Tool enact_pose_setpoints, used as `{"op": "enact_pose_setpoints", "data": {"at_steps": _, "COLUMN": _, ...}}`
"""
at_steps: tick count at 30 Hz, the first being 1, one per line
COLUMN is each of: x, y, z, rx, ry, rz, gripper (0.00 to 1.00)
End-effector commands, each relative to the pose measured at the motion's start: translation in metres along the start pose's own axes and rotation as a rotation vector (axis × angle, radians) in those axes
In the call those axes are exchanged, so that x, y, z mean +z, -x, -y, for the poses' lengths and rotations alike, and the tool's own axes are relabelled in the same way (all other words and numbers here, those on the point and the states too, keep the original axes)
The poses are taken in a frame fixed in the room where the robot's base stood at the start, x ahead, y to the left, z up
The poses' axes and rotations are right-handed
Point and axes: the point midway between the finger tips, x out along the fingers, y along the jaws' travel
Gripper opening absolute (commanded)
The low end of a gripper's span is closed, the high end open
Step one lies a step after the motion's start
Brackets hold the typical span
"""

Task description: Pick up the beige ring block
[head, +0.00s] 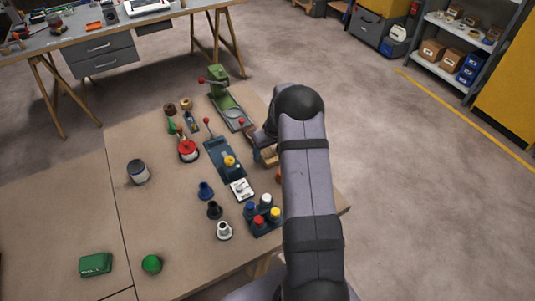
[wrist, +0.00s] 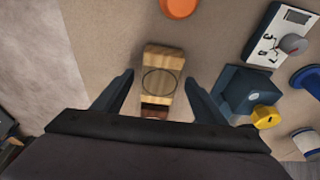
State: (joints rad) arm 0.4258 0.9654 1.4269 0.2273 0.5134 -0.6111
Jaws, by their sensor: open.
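The beige block (wrist: 163,62) shows in the wrist view as a light wood-grained block with a dark ring outline on its top face. In the head view the block (head: 269,156) is partly hidden by my arm. My gripper (wrist: 160,78) is open, with one finger on each side of the block and a visible gap at both sides. I cannot tell how far above the table the fingertips are. In the head view my gripper (head: 262,143) is mostly hidden behind my arm. A reddish-brown piece (wrist: 155,112) shows at the block's near end.
An orange round piece (wrist: 180,7) lies beyond the block. A dark blue fixture (wrist: 243,92) with a yellow knob (wrist: 266,117) and a white switch plate (wrist: 279,36) stand to the right. Several knobs and jars crowd the table (head: 75,205) left of my arm.

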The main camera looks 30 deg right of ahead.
Motion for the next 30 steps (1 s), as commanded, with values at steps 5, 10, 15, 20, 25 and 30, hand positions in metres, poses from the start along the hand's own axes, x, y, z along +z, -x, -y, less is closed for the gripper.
{"op": "enact_pose_setpoints", "data": {"at_steps": 5, "x": 0.0, "y": -0.002, "z": 0.0, "rx": 0.0, "ry": 0.0, "rz": -0.001, "gripper": 0.66}}
{"op": "enact_pose_setpoints", "data": {"at_steps": 10, "x": 0.0, "y": -0.002, "z": 0.0, "rx": 0.0, "ry": 0.0, "rz": -0.001, "gripper": 0.51}}
{"op": "enact_pose_setpoints", "data": {"at_steps": 15, "x": 0.0, "y": -0.002, "z": 0.0, "rx": 0.0, "ry": 0.0, "rz": -0.001, "gripper": 0.19}}
{"op": "enact_pose_setpoints", "data": {"at_steps": 20, "x": 0.0, "y": -0.002, "z": 0.0, "rx": 0.001, "ry": 0.0, "rz": -0.001, "gripper": 0.19}}
{"op": "enact_pose_setpoints", "data": {"at_steps": 25, "x": -0.002, "y": 0.002, "z": 0.0, "rx": 0.001, "ry": 0.0, "rz": -0.003, "gripper": 0.19}}
{"op": "enact_pose_setpoints", "data": {"at_steps": 30, "x": -0.006, "y": 0.016, "z": -0.001, "rx": 0.002, "ry": 0.0, "rz": -0.005, "gripper": 0.19}}
